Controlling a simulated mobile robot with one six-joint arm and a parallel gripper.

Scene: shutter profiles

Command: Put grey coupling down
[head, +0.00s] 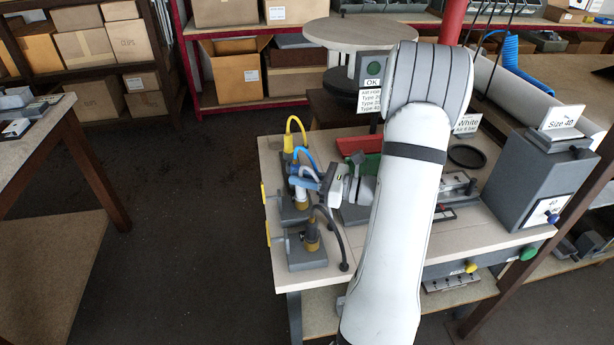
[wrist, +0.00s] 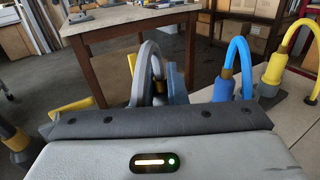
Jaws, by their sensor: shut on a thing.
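The grey coupling (wrist: 148,54), with a looped grey hose and a brass-coloured part, is between the fingers of my gripper (wrist: 158,88) in the wrist view. My gripper (head: 307,180) is shut on it. In the head view it is over the left part of the workbench, close to the blue coupling (head: 306,155). The fingers and other hoses partly hide the coupling there. I cannot tell whether its lower end touches anything.
A yellow-hosed coupling (head: 290,135) stands behind. A dark-hosed coupling (head: 312,236) on a grey block stands nearer the front. The blue (wrist: 228,75) and yellow (wrist: 275,65) couplings are right in the wrist view. The bench's front-left corner (head: 283,275) is bare.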

